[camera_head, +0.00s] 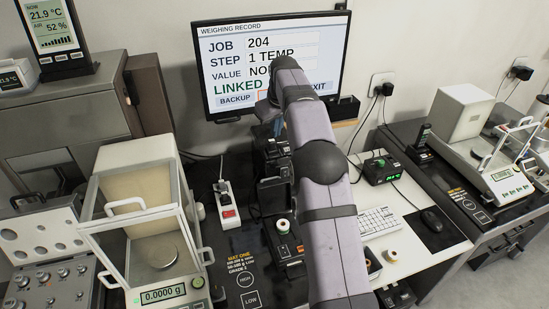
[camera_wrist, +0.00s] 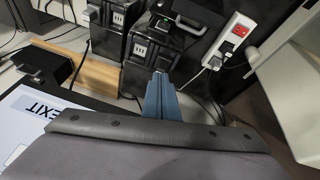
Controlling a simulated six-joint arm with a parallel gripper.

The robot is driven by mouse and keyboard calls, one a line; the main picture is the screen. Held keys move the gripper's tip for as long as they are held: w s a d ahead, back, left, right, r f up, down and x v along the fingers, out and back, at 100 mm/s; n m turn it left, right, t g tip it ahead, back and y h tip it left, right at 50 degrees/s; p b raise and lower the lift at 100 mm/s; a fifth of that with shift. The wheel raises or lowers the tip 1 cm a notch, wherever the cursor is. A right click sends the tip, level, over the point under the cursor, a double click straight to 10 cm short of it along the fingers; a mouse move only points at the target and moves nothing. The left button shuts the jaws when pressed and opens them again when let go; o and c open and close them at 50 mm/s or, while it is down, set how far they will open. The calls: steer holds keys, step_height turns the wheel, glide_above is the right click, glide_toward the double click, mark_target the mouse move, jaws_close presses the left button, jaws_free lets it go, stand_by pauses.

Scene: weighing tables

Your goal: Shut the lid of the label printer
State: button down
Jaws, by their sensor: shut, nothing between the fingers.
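The label printer (camera_head: 287,246) is a dark unit on the black mat, just left of my arm in the head view. A pale round piece, like a label roll, shows at it. A dark frame that looks like its raised lid (camera_head: 273,194) stands upright behind it; my arm hides part of this area. My gripper (camera_head: 268,110) is far behind the printer, in front of the monitor. In the wrist view its blue fingers (camera_wrist: 160,84) are together and empty, above dark boxes. I cannot clearly make out the printer in the wrist view.
A power strip (camera_head: 228,200) lies left of the printer. A glass-walled balance (camera_head: 145,225) stands further left. The monitor (camera_head: 270,60) is close around my gripper. Dark boxes (camera_wrist: 150,50) stand below the fingers. A keyboard (camera_head: 377,222) and mouse (camera_head: 431,220) lie right of my arm.

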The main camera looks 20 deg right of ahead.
steer(key=s+a+f+m+g+p, duration=0.2)
steer(key=s+f+g, duration=0.1)
steer(key=s+f, duration=0.2)
steer(key=p, duration=0.4)
glide_above(273, 194)
steer(key=w+d, duration=0.2)
steer(key=w, duration=0.1)
steer(key=shift+y, duration=0.3)
steer(key=shift+s+a+f, duration=0.1)
steer(key=shift+a+f, duration=0.05)
steer(key=shift+f, duration=2.3)
steer(key=shift+a+f, duration=0.1)
steer(key=shift+f, duration=2.35)
